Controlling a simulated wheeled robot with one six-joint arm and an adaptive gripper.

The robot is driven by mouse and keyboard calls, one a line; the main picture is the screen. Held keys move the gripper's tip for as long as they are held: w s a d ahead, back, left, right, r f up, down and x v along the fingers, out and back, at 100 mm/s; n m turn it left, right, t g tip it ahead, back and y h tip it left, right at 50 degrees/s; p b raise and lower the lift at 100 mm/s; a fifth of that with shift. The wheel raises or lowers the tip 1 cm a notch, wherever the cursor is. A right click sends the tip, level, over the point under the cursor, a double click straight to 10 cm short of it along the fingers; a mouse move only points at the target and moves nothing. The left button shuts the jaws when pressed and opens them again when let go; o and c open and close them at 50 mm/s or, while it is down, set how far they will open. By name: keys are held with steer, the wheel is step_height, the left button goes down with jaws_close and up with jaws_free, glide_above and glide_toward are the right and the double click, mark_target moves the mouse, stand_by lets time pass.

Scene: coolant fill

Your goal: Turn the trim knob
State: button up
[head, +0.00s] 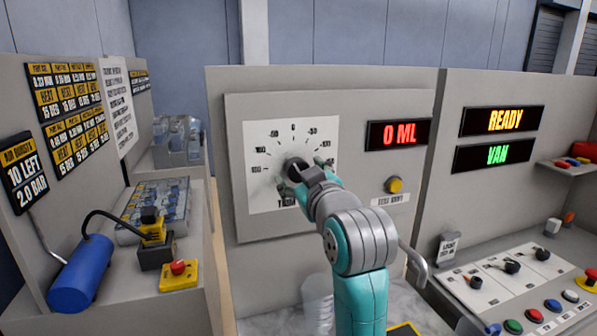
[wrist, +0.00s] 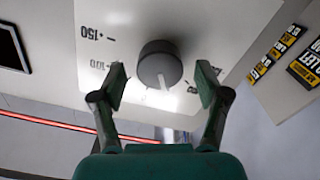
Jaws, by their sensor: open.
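The trim knob (wrist: 160,64) is a dark grey round knob with a pale pointer line, on a white dial plate (head: 262,140) marked with numbers. In the wrist view my gripper (wrist: 161,84) is open, with one finger on each side of the knob and a gap showing on both sides. In the head view my gripper (head: 305,172) is at the dial and partly covers the knob (head: 291,170). The word under the dial is partly hidden by my arm.
Right of the dial are a display reading 0 ML (head: 399,134) and a yellow button (head: 394,185). Further right, screens read READY (head: 506,120) and VAN (head: 508,155). A clear jug (head: 318,305) stands below the dial, close to my arm. A blue cylinder (head: 82,272) lies at left.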

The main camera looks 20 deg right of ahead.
steer(key=s, duration=0.5)
steer(key=shift+s, duration=0.35)
